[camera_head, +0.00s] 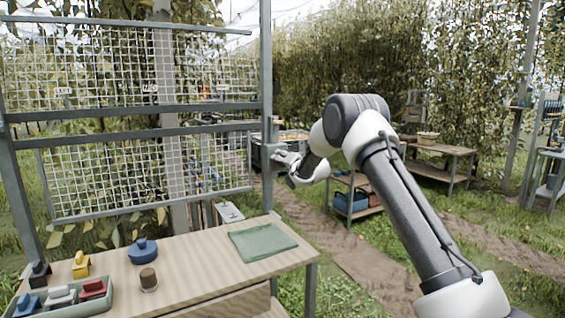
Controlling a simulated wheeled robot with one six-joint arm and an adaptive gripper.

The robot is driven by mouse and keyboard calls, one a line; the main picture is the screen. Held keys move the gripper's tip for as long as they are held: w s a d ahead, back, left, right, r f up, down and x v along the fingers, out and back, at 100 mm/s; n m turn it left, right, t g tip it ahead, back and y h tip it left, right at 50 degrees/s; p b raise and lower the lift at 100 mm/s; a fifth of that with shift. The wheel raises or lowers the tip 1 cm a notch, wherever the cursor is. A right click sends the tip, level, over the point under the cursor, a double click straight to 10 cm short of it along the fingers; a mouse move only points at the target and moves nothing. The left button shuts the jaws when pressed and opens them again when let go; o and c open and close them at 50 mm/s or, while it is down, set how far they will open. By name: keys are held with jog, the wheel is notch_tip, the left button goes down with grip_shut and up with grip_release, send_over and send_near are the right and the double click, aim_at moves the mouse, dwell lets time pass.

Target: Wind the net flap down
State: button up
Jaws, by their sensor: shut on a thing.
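The net flap (150,175) is a white grid in a grey frame, hanging below the middle rail of the stand. Its lower bar (155,204) is above the bench and slopes up to the right. A small grey winder (269,158) sits on the right post at about the flap's height. My gripper (283,160) is at this winder, reaching in from the right. It is shut on what seems to be the winder's handle, which the fingers mostly hide.
A fixed net (130,68) fills the upper frame. The wooden bench (190,265) below bears a green cloth (262,242), a blue lidded pot (142,251), a brown cylinder (148,279) and a green tray (75,308). A dirt path (345,250) runs behind, past further tables.

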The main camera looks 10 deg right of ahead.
jog(key=n, duration=0.4)
jog(key=shift+f+h, duration=0.1)
jog(key=shift+h, duration=0.2)
jog(key=n, duration=0.4)
jog(key=n+t, duration=0.1)
jog(key=n, duration=0.3)
jog(key=shift+n+h, duration=0.3)
jog(key=shift+n, duration=0.1)
jog(key=n, duration=0.9)
jog(key=shift+t, duration=0.4)
jog(key=n, duration=0.5)
jog(key=shift+f, duration=0.1)
jog(key=shift+n+y, duration=0.6)
jog(key=shift+n, duration=2.2)
jog(key=shift+n+y, duration=0.3)
jog(key=shift+n, duration=1.9)
